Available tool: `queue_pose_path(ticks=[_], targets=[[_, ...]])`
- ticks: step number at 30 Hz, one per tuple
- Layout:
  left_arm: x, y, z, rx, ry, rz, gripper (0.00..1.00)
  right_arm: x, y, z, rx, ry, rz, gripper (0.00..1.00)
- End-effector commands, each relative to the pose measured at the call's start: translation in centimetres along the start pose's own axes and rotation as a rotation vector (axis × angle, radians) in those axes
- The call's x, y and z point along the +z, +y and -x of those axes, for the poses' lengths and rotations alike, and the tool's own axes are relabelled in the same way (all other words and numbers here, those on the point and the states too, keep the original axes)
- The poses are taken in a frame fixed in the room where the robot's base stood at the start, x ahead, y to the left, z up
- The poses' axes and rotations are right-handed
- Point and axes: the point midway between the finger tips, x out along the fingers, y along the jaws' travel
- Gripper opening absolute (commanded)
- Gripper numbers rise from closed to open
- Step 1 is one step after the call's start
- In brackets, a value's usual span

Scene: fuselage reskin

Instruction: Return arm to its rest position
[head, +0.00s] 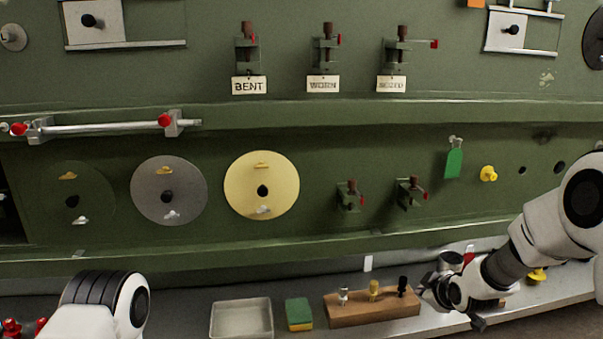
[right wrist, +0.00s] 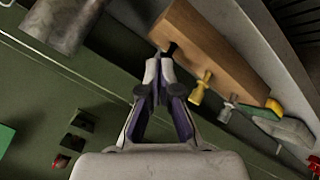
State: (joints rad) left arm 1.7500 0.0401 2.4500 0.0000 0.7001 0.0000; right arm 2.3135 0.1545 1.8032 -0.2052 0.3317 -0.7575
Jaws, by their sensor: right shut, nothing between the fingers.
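My right arm comes in from the right in the head view. Its gripper (head: 428,292) is low over the shelf, at the right end of the wooden block (head: 372,309). In the right wrist view the gripper's fingers (right wrist: 159,68) are together with nothing between them. The black-topped peg (head: 402,286) of the block shows just past the fingertips; whether they touch cannot be told. Part of my left arm (head: 100,305) shows at the lower left, but its gripper is out of view.
The block also holds a yellow peg (head: 374,289) and a silver peg (head: 343,294). A metal tray (head: 241,319) and a green-yellow sponge (head: 299,314) lie left of it. The green panel (head: 330,150) behind carries discs, clamps and a green tag (head: 454,163).

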Motion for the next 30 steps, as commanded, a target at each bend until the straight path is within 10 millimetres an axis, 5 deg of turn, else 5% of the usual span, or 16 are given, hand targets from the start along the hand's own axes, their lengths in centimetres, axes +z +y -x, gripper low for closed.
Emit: queue_pose_path(ticks=[3,8,12,15,21,30], targets=[[0.0,0.0,-0.5,0.000,0.000,0.000,0.40,6.9,-8.9,-1.6,-0.113,-0.117,-0.157,0.00],[0.0,0.0,-1.0,0.000,0.000,0.000,0.40,16.1,-20.4,-0.2,-0.226,-0.311,-0.385,0.00],[0.0,0.0,-1.4,0.000,0.000,0.000,0.40,23.7,-29.6,4.2,-0.285,-0.522,-0.581,0.00],[0.0,0.0,-1.6,0.000,0.000,0.000,0.40,28.0,-34.5,8.3,-0.296,-0.670,-0.697,0.00],[0.0,0.0,-1.8,0.000,0.000,0.000,0.40,31.5,-38.5,13.2,-0.284,-0.822,-0.807,0.00],[0.0,0.0,-1.8,0.000,0.000,0.000,0.40,31.6,-38.5,13.3,-0.281,-0.825,-0.812,0.00]])
